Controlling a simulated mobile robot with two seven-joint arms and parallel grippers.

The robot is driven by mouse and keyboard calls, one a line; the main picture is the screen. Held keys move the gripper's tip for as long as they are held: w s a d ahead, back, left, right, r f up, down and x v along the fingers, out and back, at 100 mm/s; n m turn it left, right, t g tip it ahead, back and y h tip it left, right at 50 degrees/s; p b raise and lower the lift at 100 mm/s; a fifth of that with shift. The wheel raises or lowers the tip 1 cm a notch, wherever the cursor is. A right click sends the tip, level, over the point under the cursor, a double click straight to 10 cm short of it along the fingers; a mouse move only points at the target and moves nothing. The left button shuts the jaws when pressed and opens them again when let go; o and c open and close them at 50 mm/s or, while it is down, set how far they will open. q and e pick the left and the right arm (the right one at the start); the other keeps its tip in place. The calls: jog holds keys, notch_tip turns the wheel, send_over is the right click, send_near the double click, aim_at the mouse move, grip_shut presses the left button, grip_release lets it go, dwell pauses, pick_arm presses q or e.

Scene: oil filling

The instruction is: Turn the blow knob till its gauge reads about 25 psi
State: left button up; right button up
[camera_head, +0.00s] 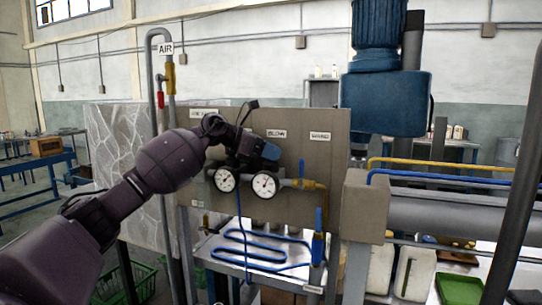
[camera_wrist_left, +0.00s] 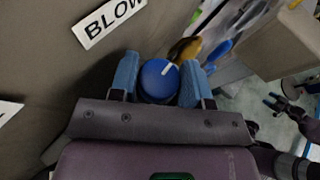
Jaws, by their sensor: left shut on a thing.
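The blow knob is a round blue knob with a white mark line in the left wrist view (camera_wrist_left: 160,80), below the BLOW label (camera_wrist_left: 110,20). My left gripper (camera_wrist_left: 161,72) has its two blue fingers on either side of the knob, shut on it. In the head view my left gripper (camera_head: 262,152) reaches the panel (camera_head: 320,165) under the BLOW label (camera_head: 276,133), and the knob cannot be made out separately there. Two white-faced gauges sit below, the left gauge (camera_head: 226,180) and the right gauge (camera_head: 265,186). Their numbers are too small to read.
A yellow fitting with a blue handle (camera_head: 302,170) stands right of the gauges. A coiled blue hose (camera_head: 262,243) lies on the shelf below. A blue motor (camera_head: 385,100) and grey pipe (camera_head: 450,216) fill the right side. The AIR pipe (camera_head: 150,75) stands left.

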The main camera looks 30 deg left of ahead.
pick_arm(q)
jog(key=shift+m+g+h, duration=0.3)
jog(key=shift+m+g, duration=0.1)
pick_arm(e)
jog(key=shift+w+a+r, duration=0.15)
jog(key=shift+w, duration=0.3)
jog(key=shift+s, duration=0.15)
pick_arm(q)
jog(key=o, duration=0.9)
